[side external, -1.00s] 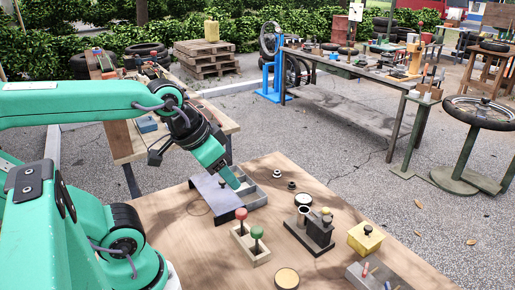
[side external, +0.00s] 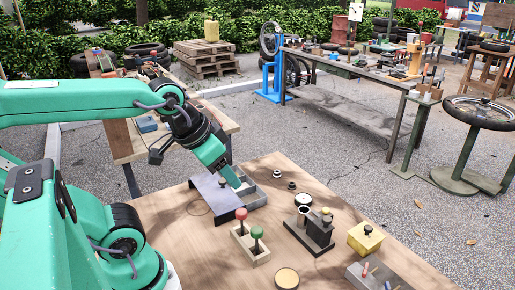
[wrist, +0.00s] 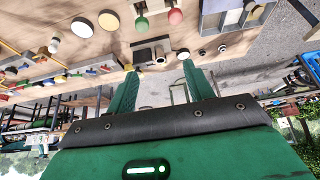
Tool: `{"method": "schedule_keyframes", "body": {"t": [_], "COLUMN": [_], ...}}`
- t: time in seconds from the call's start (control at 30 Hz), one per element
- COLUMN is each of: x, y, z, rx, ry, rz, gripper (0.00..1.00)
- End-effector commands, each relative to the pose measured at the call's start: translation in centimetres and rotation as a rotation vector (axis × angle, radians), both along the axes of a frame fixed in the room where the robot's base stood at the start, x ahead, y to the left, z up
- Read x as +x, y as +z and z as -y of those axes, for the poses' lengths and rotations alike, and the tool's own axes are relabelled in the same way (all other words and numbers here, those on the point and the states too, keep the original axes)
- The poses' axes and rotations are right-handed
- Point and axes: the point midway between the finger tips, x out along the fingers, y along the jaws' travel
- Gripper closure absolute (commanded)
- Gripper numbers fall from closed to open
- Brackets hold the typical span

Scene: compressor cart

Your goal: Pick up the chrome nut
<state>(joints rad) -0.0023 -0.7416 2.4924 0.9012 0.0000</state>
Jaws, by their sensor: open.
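Two small dark-and-silver rings lie on the wooden table right of the grey tray in the side view: a farther one (side external: 277,173) and a nearer one (side external: 291,185). My gripper (side external: 237,184) points down over the grey tray (side external: 255,200), left of both rings, and touches neither. In the wrist view my gripper (wrist: 159,68) has its two green fingers spread wide with nothing held between them.
A holder with red and green knobs (side external: 250,243), a black block with a tube (side external: 311,235), a yellow box (side external: 365,238) and round discs (side external: 286,278) crowd the front.

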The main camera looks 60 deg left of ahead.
Motion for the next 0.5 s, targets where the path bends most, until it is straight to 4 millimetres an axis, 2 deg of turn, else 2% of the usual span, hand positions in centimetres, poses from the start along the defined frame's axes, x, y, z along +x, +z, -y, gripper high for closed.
{"method": "schedule_keyframes", "body": {"t": [0.27, 0.5], "x": [2.4, 6.4], "y": [1.1, 2.2], "z": [-0.7, -2.2], "rx": [0.000, -0.002], "ry": [0.027, 0.072], "rz": [-0.036, -0.090], "gripper": [0.48, 0.48]}}
